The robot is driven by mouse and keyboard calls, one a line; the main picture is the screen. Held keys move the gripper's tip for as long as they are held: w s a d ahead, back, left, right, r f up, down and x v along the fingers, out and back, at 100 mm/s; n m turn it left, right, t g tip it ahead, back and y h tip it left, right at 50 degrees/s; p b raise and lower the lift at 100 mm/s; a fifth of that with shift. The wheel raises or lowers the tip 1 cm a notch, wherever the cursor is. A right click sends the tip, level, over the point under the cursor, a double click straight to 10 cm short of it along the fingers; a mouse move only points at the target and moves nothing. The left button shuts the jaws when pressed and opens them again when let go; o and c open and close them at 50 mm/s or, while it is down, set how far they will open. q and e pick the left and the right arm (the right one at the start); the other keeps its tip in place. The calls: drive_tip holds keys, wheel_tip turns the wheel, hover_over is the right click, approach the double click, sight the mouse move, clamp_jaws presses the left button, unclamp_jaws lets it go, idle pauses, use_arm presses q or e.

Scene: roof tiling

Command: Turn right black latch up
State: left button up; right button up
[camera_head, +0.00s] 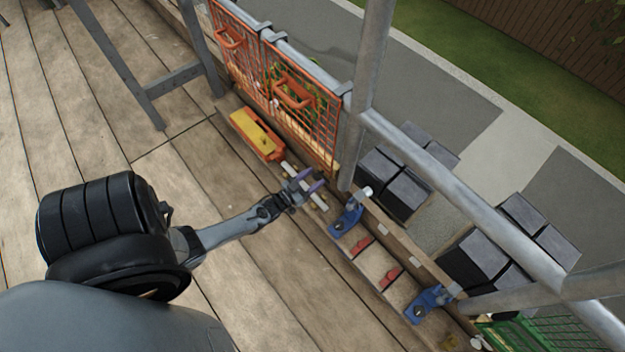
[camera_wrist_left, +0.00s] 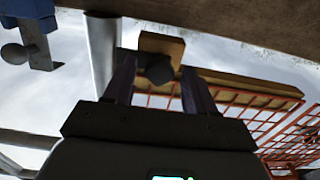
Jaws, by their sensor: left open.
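My left gripper (camera_head: 309,181) is in the middle of the head view, near the lower right end of the orange mesh gate (camera_head: 305,105). Its two purple fingers are spread apart, with nothing visibly clamped. In the left wrist view, a dark block (camera_wrist_left: 159,69), likely the black latch, shows between the fingers of the left gripper (camera_wrist_left: 158,78). It sits against a wooden block (camera_wrist_left: 161,45). I cannot tell whether the fingers touch it or how it is turned. In the head view I cannot make out the latch. My right gripper is not in view.
A grey post (camera_head: 370,80) and rail (camera_head: 470,210) stand close to the left gripper. Blue clamps (camera_head: 347,218) and (camera_head: 424,304) are to its right. An orange tool with a yellow top (camera_head: 257,135) lies by the gate. The plank floor (camera_head: 240,270) is largely clear.

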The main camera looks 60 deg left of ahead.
use_arm(q)
drive_tip(key=shift+c, duration=0.5)
drive_tip(key=c, duration=0.9)
drive_tip(key=shift+c, duration=0.2)
